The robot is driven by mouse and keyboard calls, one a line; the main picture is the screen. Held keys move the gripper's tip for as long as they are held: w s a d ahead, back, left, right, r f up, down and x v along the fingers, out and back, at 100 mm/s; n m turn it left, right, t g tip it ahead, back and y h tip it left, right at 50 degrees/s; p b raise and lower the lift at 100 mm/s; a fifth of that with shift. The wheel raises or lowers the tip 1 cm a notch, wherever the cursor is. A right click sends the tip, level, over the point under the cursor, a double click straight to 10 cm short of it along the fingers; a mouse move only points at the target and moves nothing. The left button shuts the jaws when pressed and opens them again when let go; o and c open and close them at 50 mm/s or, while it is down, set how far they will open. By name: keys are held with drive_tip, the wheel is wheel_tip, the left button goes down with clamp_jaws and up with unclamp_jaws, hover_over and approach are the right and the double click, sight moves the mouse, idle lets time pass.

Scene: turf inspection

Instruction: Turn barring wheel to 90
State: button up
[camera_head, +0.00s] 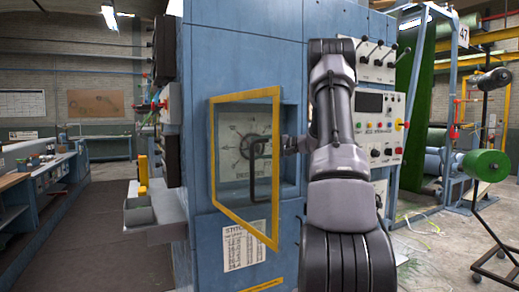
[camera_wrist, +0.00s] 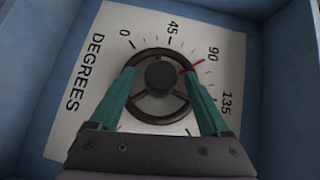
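The barring wheel (camera_wrist: 160,121) is a dark round wheel with a hub and spokes, set on a pale dial plate (camera_wrist: 80,125) marked in degrees. In the wrist view its red pointer (camera_wrist: 190,68) points at or very near the 90 mark (camera_wrist: 211,54). The teal fingers of my gripper (camera_wrist: 158,75) lie on opposite sides of the wheel and appear to press on its rim. In the head view the dial plate (camera_head: 232,128) sits in a recess of the blue cabinet, and my wrist partly hides the wheel.
A yellow-framed panel (camera_head: 244,98) stands in front of the recess in the blue cabinet (camera_head: 240,55). The recess walls are close around my gripper. A control panel with buttons and levers (camera_head: 387,103) is right of my arm. A workbench (camera_head: 40,172) stands at the left.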

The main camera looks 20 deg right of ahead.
drive_tip(key=v, duration=1)
drive_tip(key=shift+s+d, duration=0.25)
drive_tip(key=shift+s, duration=0.05)
